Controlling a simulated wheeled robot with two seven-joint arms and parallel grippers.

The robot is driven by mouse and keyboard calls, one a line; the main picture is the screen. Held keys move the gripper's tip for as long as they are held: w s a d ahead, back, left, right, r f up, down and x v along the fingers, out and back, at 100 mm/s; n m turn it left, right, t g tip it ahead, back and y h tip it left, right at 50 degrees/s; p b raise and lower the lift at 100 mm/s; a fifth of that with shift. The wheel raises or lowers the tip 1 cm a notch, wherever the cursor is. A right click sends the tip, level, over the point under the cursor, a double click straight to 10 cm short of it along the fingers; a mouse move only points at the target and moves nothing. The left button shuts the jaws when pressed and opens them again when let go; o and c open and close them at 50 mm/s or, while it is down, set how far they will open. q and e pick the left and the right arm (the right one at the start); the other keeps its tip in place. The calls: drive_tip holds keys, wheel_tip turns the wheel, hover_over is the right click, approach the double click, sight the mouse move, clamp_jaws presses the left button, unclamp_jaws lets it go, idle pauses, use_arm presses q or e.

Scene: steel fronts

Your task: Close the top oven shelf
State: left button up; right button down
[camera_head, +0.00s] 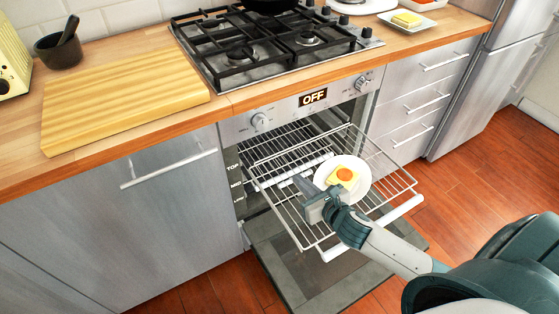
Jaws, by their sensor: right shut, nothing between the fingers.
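The oven (245,128) is open below the cooktop, with its door (285,262) folded down. A wire shelf (400,178) is pulled out of the oven, above the door, with a pale bar along its front. A white plate (362,172) rests on the shelf, with a yellow and orange food item (343,177) on it. My right gripper (306,192) is at the plate's left side, over the shelf's wires. It is shut and empty; I cannot tell whether it touches the shelf or plate. My left gripper is not in view.
A wooden counter carries a cutting board (125,92), a dark mortar (60,50) and a gas cooktop (225,72). Steel drawers (415,100) stand right of the oven, a steel cabinet (110,220) left. The wooden floor (470,150) at right is clear.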

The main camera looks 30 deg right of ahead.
approach(274, 155)
drive_tip(key=x, duration=0.4)
drive_tip(key=shift+w+a+f, duration=0.1)
drive_tip(key=shift+w+f, duration=0.15)
drive_tip(key=shift+f, duration=0.1)
drive_tip(key=shift+w, duration=0.65)
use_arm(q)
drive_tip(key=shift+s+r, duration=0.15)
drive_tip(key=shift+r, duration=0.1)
use_arm(e)
drive_tip(key=shift+w+a, duration=0.1)
drive_tip(key=shift+w, duration=0.05)
